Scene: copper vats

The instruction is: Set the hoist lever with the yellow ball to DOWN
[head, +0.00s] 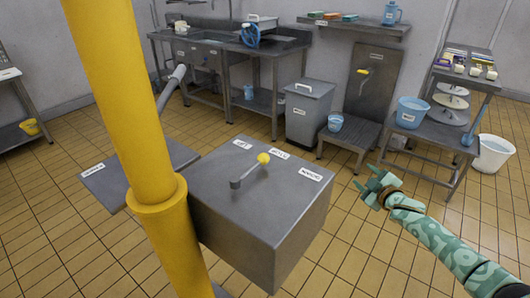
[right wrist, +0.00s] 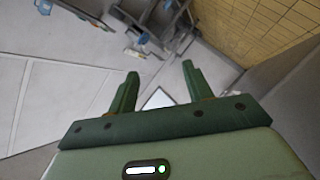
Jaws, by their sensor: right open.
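The hoist lever (head: 247,173) stands on top of a grey metal box in the middle of the head view. It is a short grey arm ending in a yellow ball (head: 263,158). The ball points toward the middle one of three white labels (head: 280,152). Another label (head: 242,144) is to its left, and one (head: 311,174) to its right; their words are too small to read surely. My right gripper (head: 366,180) is open and empty, apart from the lever, right of the box. In the right wrist view its two fingers (right wrist: 157,85) are spread. My left gripper is not in view.
A thick yellow post (head: 130,110) rises in front, hiding part of the box (head: 240,225) and floor. A grey bin (head: 308,108), a step platform (head: 352,140) and a shelf stand (head: 440,145) stand behind. Tiled floor (head: 350,255) is clear between box and right arm.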

